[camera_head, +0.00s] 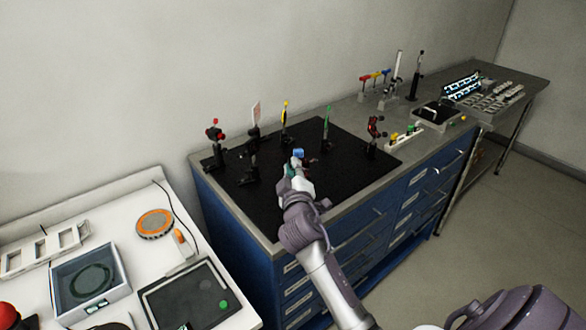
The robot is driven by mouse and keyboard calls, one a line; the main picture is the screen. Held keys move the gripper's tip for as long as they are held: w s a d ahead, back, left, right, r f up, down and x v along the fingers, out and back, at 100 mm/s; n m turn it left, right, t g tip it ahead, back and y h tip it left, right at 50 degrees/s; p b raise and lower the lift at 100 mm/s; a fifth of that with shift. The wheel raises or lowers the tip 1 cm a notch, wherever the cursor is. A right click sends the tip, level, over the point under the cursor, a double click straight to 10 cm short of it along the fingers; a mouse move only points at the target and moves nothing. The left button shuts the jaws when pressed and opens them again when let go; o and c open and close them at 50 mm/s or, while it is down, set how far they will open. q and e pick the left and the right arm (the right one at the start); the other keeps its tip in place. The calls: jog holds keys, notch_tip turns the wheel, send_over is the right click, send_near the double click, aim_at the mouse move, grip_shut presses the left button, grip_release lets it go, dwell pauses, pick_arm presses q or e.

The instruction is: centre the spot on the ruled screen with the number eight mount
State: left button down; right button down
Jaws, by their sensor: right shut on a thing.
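My right gripper (293,168) reaches over the black breadboard (285,205) and is shut on a small blue-topped part (298,153) near the board's middle. The gripper hides most of that part. Several dark optic mounts stand on the board: one with red knobs (215,140) at the left, one with a yellow top (285,122), one with a green top (327,130) and a red-and-black one (373,132) at the right. A small pale upright plate (256,113) at the back may be the ruled screen. No spot or mount number can be made out. My left gripper is out of view.
Beyond the board's right edge are a white strip with coloured pieces (404,137), a rack with coloured handles (374,78) and a dark tray (436,116). A white table (150,290) with a blue-grey box (90,283) stands at the left. The board's front is mostly clear.

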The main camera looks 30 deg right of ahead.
jog(key=c, duration=1.1)
grip_release()
jog(key=v, duration=1.2)
jog(key=shift+r, duration=0.1)
